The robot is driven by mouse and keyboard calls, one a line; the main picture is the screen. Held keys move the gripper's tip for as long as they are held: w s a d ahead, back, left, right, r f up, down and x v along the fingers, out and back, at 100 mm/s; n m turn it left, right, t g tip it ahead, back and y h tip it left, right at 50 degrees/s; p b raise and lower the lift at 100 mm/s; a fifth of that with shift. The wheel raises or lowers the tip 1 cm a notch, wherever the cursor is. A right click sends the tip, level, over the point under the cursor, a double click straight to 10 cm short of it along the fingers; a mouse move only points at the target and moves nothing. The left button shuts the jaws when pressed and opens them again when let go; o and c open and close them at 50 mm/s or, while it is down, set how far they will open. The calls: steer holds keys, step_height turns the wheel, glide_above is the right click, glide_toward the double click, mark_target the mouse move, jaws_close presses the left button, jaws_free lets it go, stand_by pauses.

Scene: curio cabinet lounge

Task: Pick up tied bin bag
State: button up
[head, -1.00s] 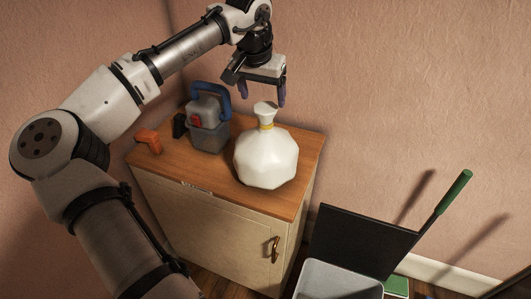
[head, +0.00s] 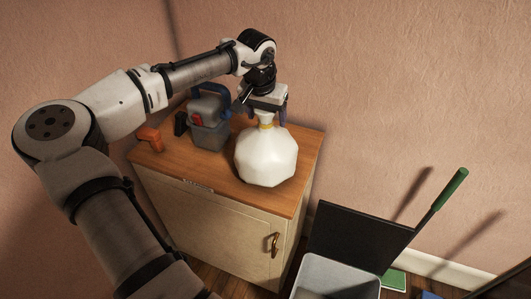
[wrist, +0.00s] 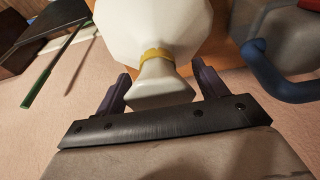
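The tied bin bag (head: 266,157) is white and faceted, with a yellow tie (head: 266,126) around its neck. It stands upright on top of the wooden cabinet (head: 222,182). My gripper (head: 268,117) is over the bag's top, pointing down. In the wrist view the bag (wrist: 155,25) fills the upper middle, and its flared neck top sits between the two fingers of my gripper (wrist: 158,90). The fingers are apart, with a visible gap on each side of the neck. Part of the neck top is hidden by my gripper in the head view.
A grey container with a blue handle (head: 208,123) stands close to the left of the bag. An orange object (head: 150,139) lies at the cabinet's left edge. A grey bin (head: 337,277) with a black lid (head: 355,237) and a green-handled tool (head: 450,188) are at the lower right.

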steer(key=c, duration=1.5)
steer(key=shift+o, duration=0.2)
steer(key=shift+r, duration=0.2)
